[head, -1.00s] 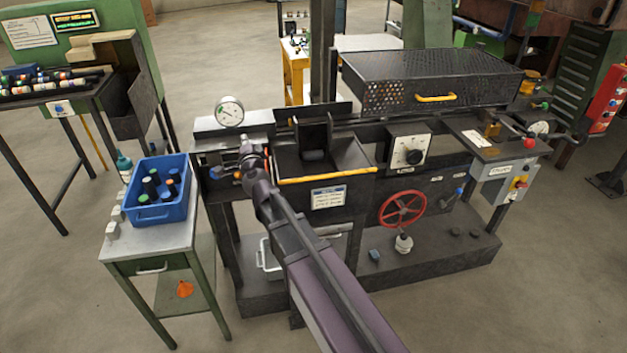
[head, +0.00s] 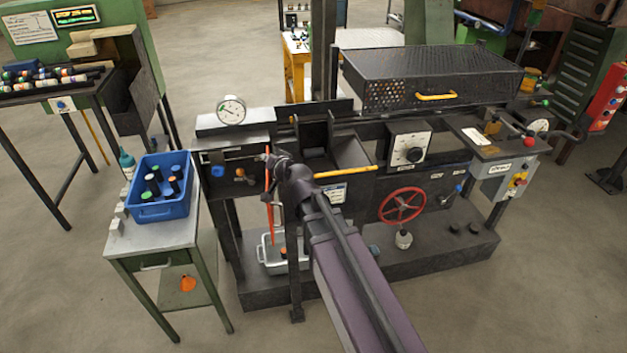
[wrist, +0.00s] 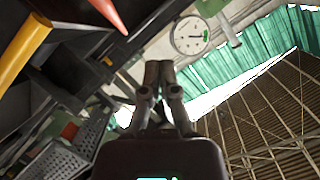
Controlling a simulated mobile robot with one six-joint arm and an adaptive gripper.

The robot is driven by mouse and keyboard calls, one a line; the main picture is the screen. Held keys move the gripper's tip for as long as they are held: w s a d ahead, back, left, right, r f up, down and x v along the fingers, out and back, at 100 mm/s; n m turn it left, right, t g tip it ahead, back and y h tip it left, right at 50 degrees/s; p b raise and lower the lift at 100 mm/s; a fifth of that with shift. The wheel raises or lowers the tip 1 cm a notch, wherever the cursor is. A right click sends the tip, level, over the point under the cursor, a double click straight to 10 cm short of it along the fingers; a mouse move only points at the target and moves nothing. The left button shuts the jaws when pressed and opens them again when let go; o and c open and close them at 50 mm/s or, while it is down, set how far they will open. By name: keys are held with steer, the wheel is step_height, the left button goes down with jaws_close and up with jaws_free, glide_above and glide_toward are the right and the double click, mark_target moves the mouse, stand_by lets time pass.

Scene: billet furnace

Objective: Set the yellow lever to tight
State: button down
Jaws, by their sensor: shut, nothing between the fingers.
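In the head view a yellow-orange bar (head: 345,172) runs along the front edge of the dark hopper. A small orange-tipped knob (head: 240,173) sits on the machine's left front. I cannot tell for certain which yellow part is the lever, and no tight mark is readable. My gripper (head: 274,160) is by the hopper's left side, left of the bar, partly hidden by my wrist. In the wrist view its fingers (wrist: 159,66) are together and empty. A yellow cylinder (wrist: 25,45) shows at that view's upper left, apart from the fingers.
A slim red bar (head: 271,215) hangs upright beside my gripper; its tapered end also shows in the wrist view (wrist: 110,14). A pressure gauge (head: 231,110) stands behind. A blue bin (head: 162,210) is on the left table. A red handwheel (head: 402,206) is to the right.

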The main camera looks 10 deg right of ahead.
steer(key=s+d+f+n+g+h, duration=0.1)
steer(key=s+d+f+g, duration=0.1)
steer(key=d, duration=0.4)
steer(key=s+d+f+n+g+h, duration=0.1)
steer(key=s+d+f+g+h, duration=0.1)
steer(key=d+f, duration=0.3)
steer(key=shift+s+d+g+p, duration=0.25)
steer(key=shift+d+g+p, duration=0.05)
steer(key=shift+d, duration=0.45)
steer(key=s+f+g+h, duration=0.1)
steer(key=s+f+g, duration=0.1)
steer(key=s, duration=0.4)
steer(key=s+d+f+n+g, duration=0.1)
steer(key=s+f+g, duration=0.1)
steer(key=s+g, duration=0.2)
steer(key=s+f+g+h, duration=0.1)
steer(key=s+f+g, duration=0.1)
steer(key=s, duration=0.6)
steer(key=shift+d+n+g+h, duration=0.2)
steer(key=shift+n+g+h, duration=0.1)
steer(key=shift+g, duration=0.3)
steer(key=shift+d+r, duration=0.1)
